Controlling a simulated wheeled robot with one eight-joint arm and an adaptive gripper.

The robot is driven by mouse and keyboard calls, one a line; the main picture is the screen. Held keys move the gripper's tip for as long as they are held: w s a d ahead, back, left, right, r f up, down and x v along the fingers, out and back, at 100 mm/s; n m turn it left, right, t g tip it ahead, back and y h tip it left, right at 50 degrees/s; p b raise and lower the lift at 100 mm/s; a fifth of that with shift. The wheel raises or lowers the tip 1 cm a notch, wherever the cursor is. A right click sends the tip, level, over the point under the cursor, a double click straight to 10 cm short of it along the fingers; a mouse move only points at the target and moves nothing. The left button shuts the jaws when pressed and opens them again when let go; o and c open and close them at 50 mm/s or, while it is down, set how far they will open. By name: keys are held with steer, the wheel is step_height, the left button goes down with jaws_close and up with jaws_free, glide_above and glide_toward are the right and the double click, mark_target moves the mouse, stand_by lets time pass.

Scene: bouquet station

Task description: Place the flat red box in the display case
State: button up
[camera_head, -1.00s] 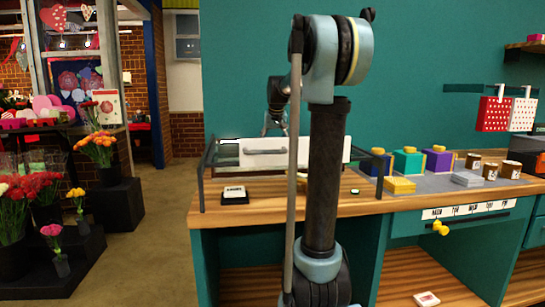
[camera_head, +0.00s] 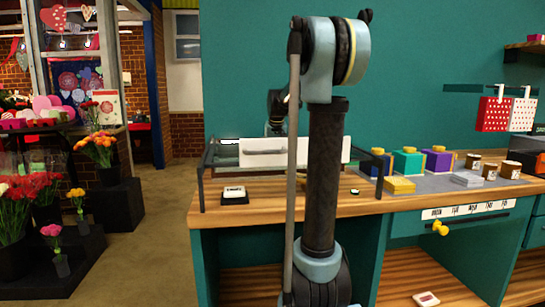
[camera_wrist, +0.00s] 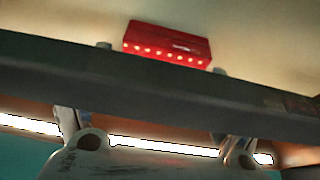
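The flat red box (camera_wrist: 166,45) shows in the wrist view with a row of pale dots along its side. It lies on a pale surface beyond a dark bar. My gripper (camera_wrist: 160,58) is open, with its fingertips apart near either end of the box; contact cannot be told. The bar hides the middle of the fingers. In the head view, the display case (camera_head: 262,160) stands on the left end of the wooden counter, with a dark frame and a white front panel with a handle. The red box is hidden there.
A small white label block (camera_head: 235,191) stands before the case. Purple and teal boxes, a yellow box (camera_head: 399,185), a white stack (camera_head: 467,179) and cups (camera_head: 510,170) are to the right on the counter. Flower stands are on the left, with open floor between.

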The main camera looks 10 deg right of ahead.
steer(key=shift+r, duration=0.15)
steer(key=v, duration=1.2)
